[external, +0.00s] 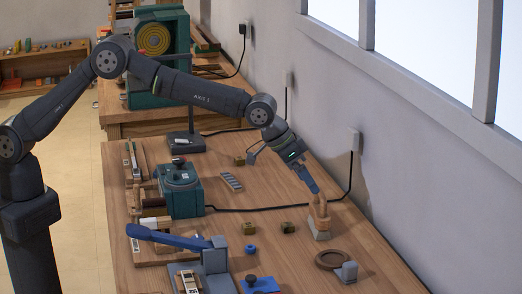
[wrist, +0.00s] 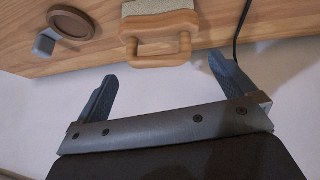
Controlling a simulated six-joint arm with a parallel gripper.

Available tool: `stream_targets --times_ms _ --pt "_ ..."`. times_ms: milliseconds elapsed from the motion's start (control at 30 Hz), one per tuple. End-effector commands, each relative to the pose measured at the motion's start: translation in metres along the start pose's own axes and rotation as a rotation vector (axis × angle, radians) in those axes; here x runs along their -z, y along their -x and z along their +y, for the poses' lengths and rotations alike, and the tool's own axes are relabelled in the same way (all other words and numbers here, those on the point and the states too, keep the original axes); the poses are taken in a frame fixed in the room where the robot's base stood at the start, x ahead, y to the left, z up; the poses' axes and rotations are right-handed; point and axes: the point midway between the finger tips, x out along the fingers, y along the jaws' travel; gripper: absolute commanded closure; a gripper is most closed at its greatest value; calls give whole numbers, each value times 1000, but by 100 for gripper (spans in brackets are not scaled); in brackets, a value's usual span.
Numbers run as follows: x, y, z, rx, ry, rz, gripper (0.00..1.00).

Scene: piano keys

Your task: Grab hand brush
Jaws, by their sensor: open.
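The hand brush has a light wooden loop handle (external: 320,211) and a pale block of bristles (external: 320,231). It stands on the workbench near the wall in the external view. In the wrist view the brush (wrist: 160,40) is at the top middle, with its handle facing my gripper. My gripper (external: 283,175) is open and empty, above and beside the brush, with one finger close to the handle in the external view. In the wrist view the handle lies just beyond the gap between my fingertips (wrist: 162,68). I cannot tell whether any finger touches it.
A round brown ring (external: 332,260) and a small grey block (external: 347,271) lie nearer the camera. A black cable (external: 270,208) runs behind the brush to the wall.

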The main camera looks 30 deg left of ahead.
Motion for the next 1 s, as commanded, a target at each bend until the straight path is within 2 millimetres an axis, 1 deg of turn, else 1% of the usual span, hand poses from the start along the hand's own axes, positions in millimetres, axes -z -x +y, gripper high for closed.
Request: stream_targets --times_ms 167,400,533,633,867,1000 --pt "0 -9 0 0 0 0 0" --pt "-2 -40 2 1 0 -1 0" --pt "-2 -52 2 1 0 0 0" --pt "-2 -55 2 0 1 1 0" --pt "-2 -56 2 0 1 1 0" --pt "-2 -55 2 0 1 1 28"
